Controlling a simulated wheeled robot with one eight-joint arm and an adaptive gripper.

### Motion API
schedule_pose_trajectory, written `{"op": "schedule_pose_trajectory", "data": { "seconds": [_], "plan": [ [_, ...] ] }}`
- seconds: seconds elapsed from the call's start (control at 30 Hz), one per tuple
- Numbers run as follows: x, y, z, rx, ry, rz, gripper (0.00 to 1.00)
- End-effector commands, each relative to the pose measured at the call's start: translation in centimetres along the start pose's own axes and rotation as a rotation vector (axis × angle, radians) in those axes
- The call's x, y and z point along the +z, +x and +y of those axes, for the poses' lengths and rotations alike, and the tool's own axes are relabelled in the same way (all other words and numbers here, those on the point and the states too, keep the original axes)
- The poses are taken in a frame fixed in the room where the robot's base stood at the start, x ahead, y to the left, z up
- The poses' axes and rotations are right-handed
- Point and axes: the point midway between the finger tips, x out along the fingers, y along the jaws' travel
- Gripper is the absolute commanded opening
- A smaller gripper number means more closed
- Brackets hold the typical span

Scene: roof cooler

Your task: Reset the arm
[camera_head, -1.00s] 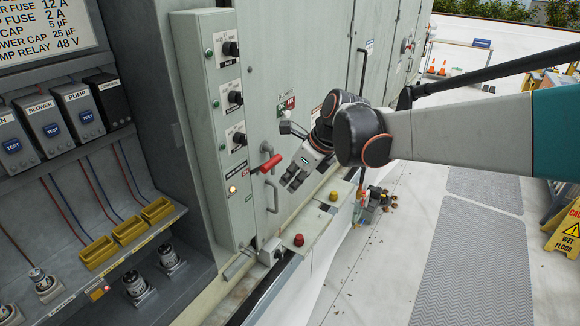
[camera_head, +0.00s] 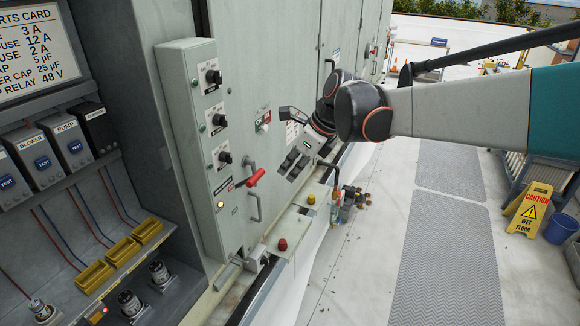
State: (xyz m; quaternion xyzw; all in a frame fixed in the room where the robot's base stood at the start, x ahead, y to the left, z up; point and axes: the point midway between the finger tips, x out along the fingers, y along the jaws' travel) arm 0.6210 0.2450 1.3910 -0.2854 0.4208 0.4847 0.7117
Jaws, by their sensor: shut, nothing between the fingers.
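My gripper (camera_head: 288,166) hangs in front of the grey cabinet door (camera_head: 270,75), to the right of the switch box. It is shut and holds nothing. My arm reaches in from the right edge and bends at a dark wrist joint above the gripper. The gripper appears apart from the red-handled lever (camera_head: 255,178) on its left, though the exact depth gap is hard to tell.
The switch box (camera_head: 207,130) carries several black knobs and a lit lamp. A ledge with a red button (camera_head: 282,244) and a yellow button (camera_head: 311,199) lies below. A wet floor sign (camera_head: 530,209) and blue bucket (camera_head: 560,228) stand right. The grey walkway mat (camera_head: 447,265) is clear.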

Motion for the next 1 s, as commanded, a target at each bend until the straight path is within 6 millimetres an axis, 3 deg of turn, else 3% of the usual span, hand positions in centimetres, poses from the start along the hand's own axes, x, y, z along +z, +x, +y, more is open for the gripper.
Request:
{"op": "schedule_pose_trajectory", "data": {
  "seconds": [0.17, 0.27, 0.67, 1.0],
  "plan": [
    [-1.0, -0.2, 0.0, -0.013, -0.03, 0.014, 0.0],
    [-3.8, -0.9, 0.0, -0.044, -0.122, 0.055, 0.0],
    [-18.6, -1.2, 5.1, -0.192, -0.864, 0.231, 0.0],
    [-31.4, 2.5, 10.7, -0.214, -1.516, 0.484, 0.0]
  ]
}}
